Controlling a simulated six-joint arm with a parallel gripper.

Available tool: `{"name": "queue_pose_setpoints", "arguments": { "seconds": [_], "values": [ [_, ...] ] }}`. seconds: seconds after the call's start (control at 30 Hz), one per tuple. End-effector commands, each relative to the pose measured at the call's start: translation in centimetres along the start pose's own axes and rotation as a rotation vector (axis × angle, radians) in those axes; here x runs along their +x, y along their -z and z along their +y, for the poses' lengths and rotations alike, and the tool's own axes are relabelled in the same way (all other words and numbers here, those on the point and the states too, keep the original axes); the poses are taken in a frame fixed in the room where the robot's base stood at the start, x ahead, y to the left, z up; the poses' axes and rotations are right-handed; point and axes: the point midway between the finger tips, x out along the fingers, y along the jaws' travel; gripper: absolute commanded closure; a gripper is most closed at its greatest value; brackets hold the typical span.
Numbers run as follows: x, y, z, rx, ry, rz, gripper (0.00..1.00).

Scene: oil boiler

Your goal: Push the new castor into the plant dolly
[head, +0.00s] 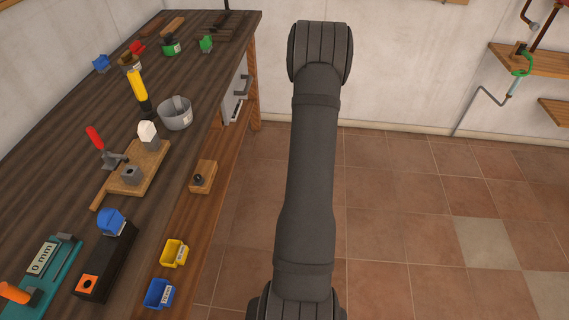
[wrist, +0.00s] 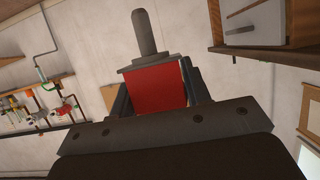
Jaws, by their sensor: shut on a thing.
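My gripper (wrist: 157,88) shows in the wrist view, its two dark fingers shut on a red block with a grey plate and a round grey stem, which looks like the new castor (wrist: 150,38). The stem points away from the gripper, clear of any surface. My gripper and the held castor are not visible in the head view, where only my arm shows. I cannot surely tell which thing is the plant dolly; a small wooden block with a dark round part (head: 203,177) lies on the lower shelf in the head view.
The dark workbench (head: 62,150) at left carries a wooden board (head: 150,165) with a red-handled clamp (head: 97,142), a grey pot (head: 175,113) and a black block with a blue part (head: 105,262). Yellow (head: 174,253) and blue (head: 159,293) bins sit along the lower shelf. Tiled floor at right is clear.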

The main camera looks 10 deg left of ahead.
Motion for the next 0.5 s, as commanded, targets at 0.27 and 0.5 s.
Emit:
{"name": "queue_pose_setpoints", "arguments": {
  "seconds": [0.27,0.5],
  "values": [
    [0.5,5.0,-9.3,-0.098,0.232,0.01,0.82],
    [-1.9,9.8,-20.1,-0.217,0.514,0.01,0.82]
  ]
}}
